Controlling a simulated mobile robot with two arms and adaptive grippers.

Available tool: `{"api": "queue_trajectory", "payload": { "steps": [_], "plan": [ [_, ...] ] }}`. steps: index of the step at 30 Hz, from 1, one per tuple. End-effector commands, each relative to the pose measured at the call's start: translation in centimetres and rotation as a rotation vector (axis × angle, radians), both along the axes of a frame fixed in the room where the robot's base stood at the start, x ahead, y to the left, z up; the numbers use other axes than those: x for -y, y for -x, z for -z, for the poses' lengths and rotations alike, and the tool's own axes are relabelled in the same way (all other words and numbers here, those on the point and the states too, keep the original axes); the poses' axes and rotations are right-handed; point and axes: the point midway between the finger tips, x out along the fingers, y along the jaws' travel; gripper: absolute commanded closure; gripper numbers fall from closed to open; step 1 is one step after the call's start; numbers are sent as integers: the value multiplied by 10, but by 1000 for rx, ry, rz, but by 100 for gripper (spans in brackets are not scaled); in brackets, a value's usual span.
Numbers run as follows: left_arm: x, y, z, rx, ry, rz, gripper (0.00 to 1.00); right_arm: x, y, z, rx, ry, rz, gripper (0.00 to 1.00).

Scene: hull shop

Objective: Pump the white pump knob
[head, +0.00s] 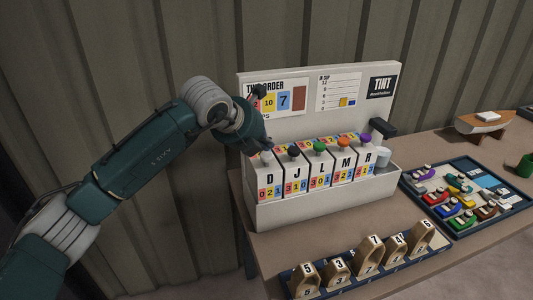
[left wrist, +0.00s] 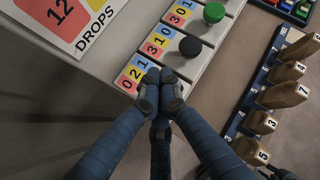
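The white pump knob (head: 266,157) tops the leftmost canister, marked D (head: 270,178), in the head view. My left gripper (head: 256,146) is right at this knob, over its left side. In the left wrist view the fingertips (left wrist: 161,84) are drawn together above the D canister's top and hide the knob there. The fingers look shut; I cannot tell whether they touch the knob.
Black (head: 294,152), green (head: 319,146), orange (head: 344,143) and purple (head: 366,139) knobs stand in a row to the right. A whitish cup (head: 384,157) is at the dispenser's right end. Numbered wooden pieces (head: 368,254) stand in front. A blue tray (head: 424,212) lies at right.

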Motion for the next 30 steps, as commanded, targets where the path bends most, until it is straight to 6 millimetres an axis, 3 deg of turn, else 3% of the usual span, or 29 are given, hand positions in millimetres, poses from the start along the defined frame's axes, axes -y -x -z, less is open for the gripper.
{"api": "queue_trajectory", "payload": {
  "steps": [8, 24, 30],
  "plan": [
    [0, 0, -2, 2, 1, 0, 100, 0, 0, 0, 0, 0, 0, 60],
    [0, 0, -50, 3, 1, 1, 100, 0, 0, -19, 0, 0, 0, 60],
    [0, 0, -51, 2, 1, 1, 100, 0, 0, -19, 0, 0, 0, 60]
  ]
}}
